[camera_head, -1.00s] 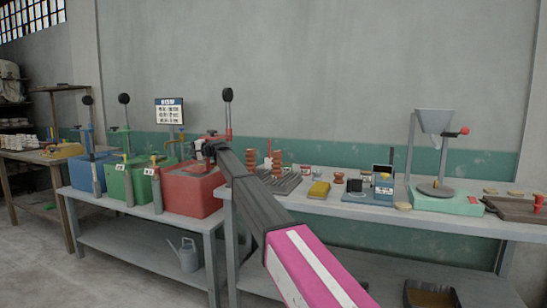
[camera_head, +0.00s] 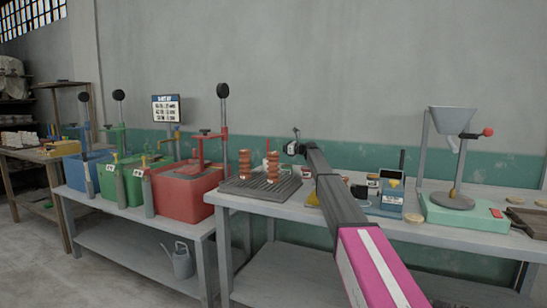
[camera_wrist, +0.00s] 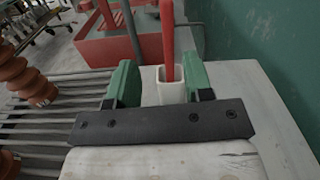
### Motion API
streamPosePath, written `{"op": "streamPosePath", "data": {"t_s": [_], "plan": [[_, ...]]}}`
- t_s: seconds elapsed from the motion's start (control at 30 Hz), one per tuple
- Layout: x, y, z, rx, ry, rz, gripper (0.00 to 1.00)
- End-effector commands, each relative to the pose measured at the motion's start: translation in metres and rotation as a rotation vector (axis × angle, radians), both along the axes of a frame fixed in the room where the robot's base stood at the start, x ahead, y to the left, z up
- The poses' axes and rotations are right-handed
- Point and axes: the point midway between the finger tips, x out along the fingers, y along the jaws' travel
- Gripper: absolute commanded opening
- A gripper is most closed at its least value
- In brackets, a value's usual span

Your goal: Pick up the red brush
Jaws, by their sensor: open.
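An upright red stick (camera_wrist: 167,42), which looks like the brush handle, stands in a small white cup (camera_wrist: 171,90) in the wrist view. The cup hides its lower end. In the head view a thin red upright (camera_head: 267,144) shows behind the ribbed brown columns, and it may be the same stick. My gripper (camera_wrist: 160,66) is open, with a green finger on each side of the cup and stick in the picture. I cannot tell how far ahead of the fingers they stand. In the head view my gripper (camera_head: 293,148) is above the back of the table.
Ribbed brown columns (camera_head: 245,164) stand on a dark slatted rack (camera_head: 255,188) beside the cup. A red bin (camera_head: 186,192) with a press is to the left. A blue box (camera_head: 392,197) and a green-based funnel stand (camera_head: 465,215) are to the right. The green-banded wall is close behind.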

Motion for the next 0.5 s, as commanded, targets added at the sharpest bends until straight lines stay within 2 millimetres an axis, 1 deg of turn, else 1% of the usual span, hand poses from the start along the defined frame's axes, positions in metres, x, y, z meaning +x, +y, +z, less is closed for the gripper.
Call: {"op": "streamPosePath", "data": {"t_s": [0.03, 0.1, 0.23, 0.5], "plan": [[0.001, -0.002, -0.007, 0.011, 0.037, 0.000, 0.47], [0.003, -0.002, -0.012, 0.022, 0.071, 0.000, 0.47], [0.007, 0.005, -0.015, 0.028, 0.089, 0.000, 0.47], [0.020, 0.042, -0.014, 0.027, 0.087, 0.000, 0.47]]}}
